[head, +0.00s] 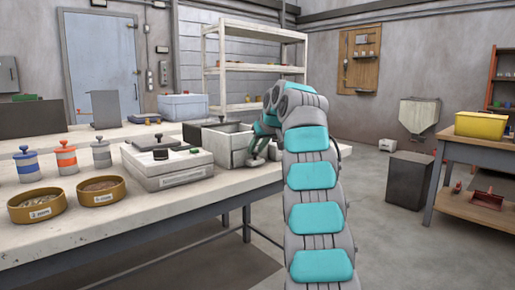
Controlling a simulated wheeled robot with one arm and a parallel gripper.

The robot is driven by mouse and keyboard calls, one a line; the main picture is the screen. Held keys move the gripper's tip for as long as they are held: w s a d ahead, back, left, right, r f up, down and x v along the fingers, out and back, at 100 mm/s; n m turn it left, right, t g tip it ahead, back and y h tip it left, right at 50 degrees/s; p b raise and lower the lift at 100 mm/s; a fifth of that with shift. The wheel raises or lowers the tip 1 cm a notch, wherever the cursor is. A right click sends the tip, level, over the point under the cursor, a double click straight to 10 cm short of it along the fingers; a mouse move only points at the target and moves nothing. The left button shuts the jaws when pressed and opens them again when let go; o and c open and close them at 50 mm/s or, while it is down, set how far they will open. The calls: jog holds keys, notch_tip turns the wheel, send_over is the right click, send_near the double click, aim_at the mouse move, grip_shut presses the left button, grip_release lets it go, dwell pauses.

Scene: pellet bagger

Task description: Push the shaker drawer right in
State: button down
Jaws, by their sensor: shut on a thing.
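The shaker drawer (218,145) is a pale, open-topped box on the workbench, standing out toward me from a dark grey housing (198,130), which I take to be the shaker. Its inside looks empty from here. My gripper (256,159) is at the drawer's front right end, low and close to the bench edge. It is shut on what seems to be the drawer's handle, which the fingers mostly hide. My own arm covers the space to the right of the drawer.
A white labelled instrument (167,168) stands close left of the drawer. Two brown bowls (102,190), several lidded jars (66,159) and a blue-grey box (183,107) share the workbench (165,205). Floor to the right is clear up to a dark bin (408,183) and side table (470,151).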

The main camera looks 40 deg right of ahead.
jog(key=c, duration=0.9)
grip_release()
jog(key=shift+w, duration=0.1)
jog(key=shift+a, duration=0.1)
jog(key=d+v, duration=0.1)
jog(key=v, duration=0.6)
jog(key=shift+s+a+r, duration=0.25)
jog(key=shift+s+a, duration=0.1)
jog(key=shift+a, duration=0.05)
jog(key=shift+s, duration=0.1)
